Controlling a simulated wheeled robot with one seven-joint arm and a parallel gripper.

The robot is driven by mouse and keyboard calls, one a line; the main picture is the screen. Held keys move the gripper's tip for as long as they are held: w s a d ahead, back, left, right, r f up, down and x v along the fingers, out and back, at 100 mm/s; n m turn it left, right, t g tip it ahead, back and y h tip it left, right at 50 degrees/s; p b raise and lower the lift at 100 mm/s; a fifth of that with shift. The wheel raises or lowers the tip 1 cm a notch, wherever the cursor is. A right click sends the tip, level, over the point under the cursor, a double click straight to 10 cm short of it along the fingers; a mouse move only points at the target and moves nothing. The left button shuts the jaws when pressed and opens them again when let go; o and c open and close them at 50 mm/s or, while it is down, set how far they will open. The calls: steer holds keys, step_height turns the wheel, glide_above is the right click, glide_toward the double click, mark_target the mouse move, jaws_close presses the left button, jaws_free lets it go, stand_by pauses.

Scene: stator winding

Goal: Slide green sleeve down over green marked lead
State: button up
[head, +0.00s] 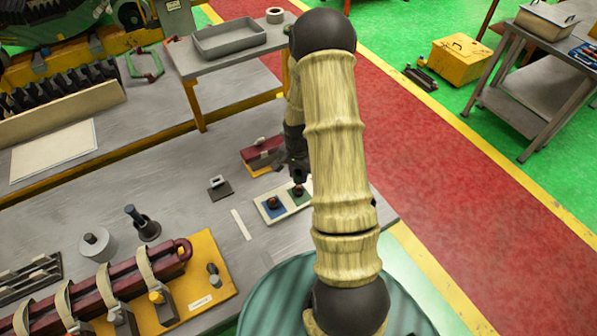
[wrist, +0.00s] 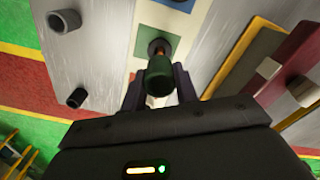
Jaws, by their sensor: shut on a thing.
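My gripper (wrist: 159,88) is shut on the green sleeve (wrist: 158,77), a short dark green tube between its two fingers in the wrist view. A copper-coloured lead (wrist: 159,53) shows just beyond the sleeve's far end, rising from a dark round base on a green square (wrist: 167,24). The sleeve is lined up with the lead; I cannot tell whether its end is around the lead's tip. In the head view my gripper (head: 298,175) is above the green square (head: 302,198) of a pale board (head: 269,216), with my arm partly in front.
A blue square (head: 272,207) lies beside the green one. A dark red block (head: 262,153) stands behind the board. A small dark piece (head: 219,187), grey cylinder (head: 97,245) and yellow fixture with a strapped red bar (head: 207,270) are to the left. Grey bench surface lies between.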

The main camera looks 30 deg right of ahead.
mark_target(299, 181)
steer(key=shift+f+b, duration=1.3)
steer(key=shift+f, duration=0.75)
steer(key=o, duration=1)
steer(key=shift+r, duration=0.15)
step_height(299, 181, up, 17)
steer(key=b, duration=0.3)
steer(key=shift+r, duration=0.1)
